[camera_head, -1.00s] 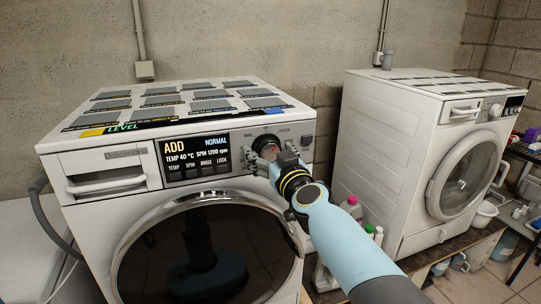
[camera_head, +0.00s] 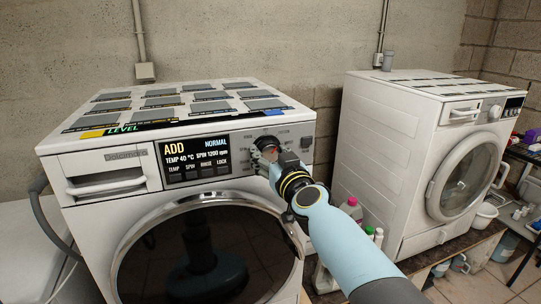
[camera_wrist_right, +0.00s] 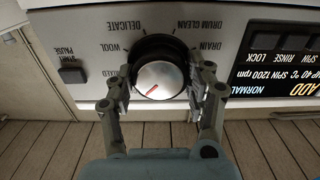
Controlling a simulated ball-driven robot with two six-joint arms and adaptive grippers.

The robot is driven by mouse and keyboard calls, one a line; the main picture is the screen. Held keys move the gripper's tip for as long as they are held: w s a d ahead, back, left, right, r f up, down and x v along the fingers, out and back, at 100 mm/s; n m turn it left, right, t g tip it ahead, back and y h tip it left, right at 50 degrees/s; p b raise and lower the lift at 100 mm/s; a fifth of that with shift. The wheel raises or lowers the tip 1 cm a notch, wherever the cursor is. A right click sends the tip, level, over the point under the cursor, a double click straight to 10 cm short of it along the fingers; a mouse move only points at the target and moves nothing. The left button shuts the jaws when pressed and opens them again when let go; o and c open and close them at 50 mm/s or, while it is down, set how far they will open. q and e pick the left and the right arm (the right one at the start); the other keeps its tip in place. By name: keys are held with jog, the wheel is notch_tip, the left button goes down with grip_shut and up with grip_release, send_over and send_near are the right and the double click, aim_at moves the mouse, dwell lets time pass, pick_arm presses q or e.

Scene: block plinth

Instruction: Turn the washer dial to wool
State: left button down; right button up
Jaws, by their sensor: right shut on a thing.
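The near white washer (camera_head: 225,183) has a dark display (camera_head: 195,158) reading NORMAL, TEMP 40 °C, SPIN 1200 rpm. Its dial (camera_wrist_right: 160,72) has a silver face, a black rim and a red mark pointing to the lower left in the upside-down right wrist view. The wool label (camera_wrist_right: 116,48) shows at the dial's upper left there. My right gripper (camera_head: 267,149) is shut on the dial, one finger on each side, and mostly hides it in the head view; it also shows in the right wrist view (camera_wrist_right: 160,92). My left gripper is out of view.
A button (camera_wrist_right: 73,75) marked pause sits beside the dial. The washer's round door (camera_head: 208,250) is below the panel. A second white machine (camera_head: 425,155) stands to the right, with bottles (camera_head: 352,207) between the machines.

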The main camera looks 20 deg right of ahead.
jog(key=m, duration=0.3)
jog(key=shift+m, duration=0.4)
jog(key=m, duration=0.3)
jog(key=shift+m, duration=0.4)
jog(key=m, duration=0.3)
jog(key=shift+m, duration=2.1)
jog(key=o, duration=1.2)
jog(key=shift+s, duration=0.15)
